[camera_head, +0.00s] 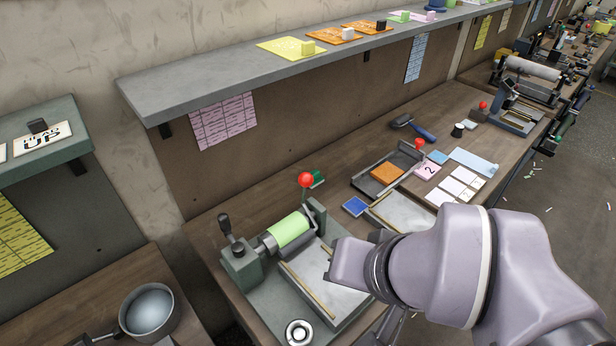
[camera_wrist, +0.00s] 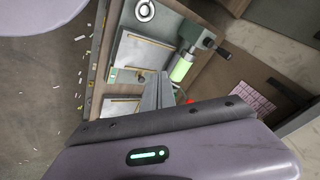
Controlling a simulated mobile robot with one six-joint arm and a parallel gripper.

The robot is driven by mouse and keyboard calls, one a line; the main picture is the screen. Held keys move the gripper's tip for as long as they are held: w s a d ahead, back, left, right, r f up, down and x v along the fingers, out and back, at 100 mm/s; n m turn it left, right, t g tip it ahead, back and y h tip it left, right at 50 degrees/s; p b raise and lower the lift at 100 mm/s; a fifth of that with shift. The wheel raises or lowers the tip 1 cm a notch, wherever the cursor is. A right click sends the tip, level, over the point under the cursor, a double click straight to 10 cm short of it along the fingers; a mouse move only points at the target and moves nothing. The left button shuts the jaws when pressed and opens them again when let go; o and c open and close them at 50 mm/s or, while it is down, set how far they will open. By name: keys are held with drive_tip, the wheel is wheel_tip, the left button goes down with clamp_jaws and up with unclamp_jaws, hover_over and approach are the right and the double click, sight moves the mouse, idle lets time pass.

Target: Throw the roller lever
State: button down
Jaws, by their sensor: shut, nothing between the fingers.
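The roller press (camera_head: 255,295) stands on the near end of the bench, with a light-green roll (camera_head: 289,231) across it. A lever with a red ball knob (camera_head: 305,180) stands up behind the roll's right end. A crank with a dark handle (camera_head: 225,225) is at the roll's left end. In the wrist view, the green roll (camera_wrist: 181,67) lies beyond my fingers, and part of the red knob (camera_wrist: 190,101) shows right beside them. My gripper (camera_wrist: 160,77) is shut and empty above the press. In the head view its fingers are hidden behind my wrist.
A grey shelf (camera_head: 300,55) runs along the wall above the bench. Right of the press lie a blue pad (camera_head: 355,206) and a tray with an orange block (camera_head: 387,173); another red knob (camera_head: 420,144) stands there. A pot (camera_head: 149,310) is at lower left.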

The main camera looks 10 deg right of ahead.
idle(0.4)
drive_tip(key=n+t+y+p, duration=0.2)
drive_tip(key=n+t+y, duration=0.8)
drive_tip(key=n, duration=2.1)
approach(311, 184)
drive_tip(key=shift+g+y, duration=0.3)
drive_tip(key=shift+y, duration=0.1)
drive_tip(key=b+x, duration=0.1)
drive_tip(key=x, duration=0.2)
drive_tip(key=b+x, duration=0.1)
drive_tip(key=x, duration=0.3)
drive_tip(key=shift+w+d+f, duration=0.1)
drive_tip(key=shift+w+d, duration=0.1)
drive_tip(key=shift+d, duration=0.1)
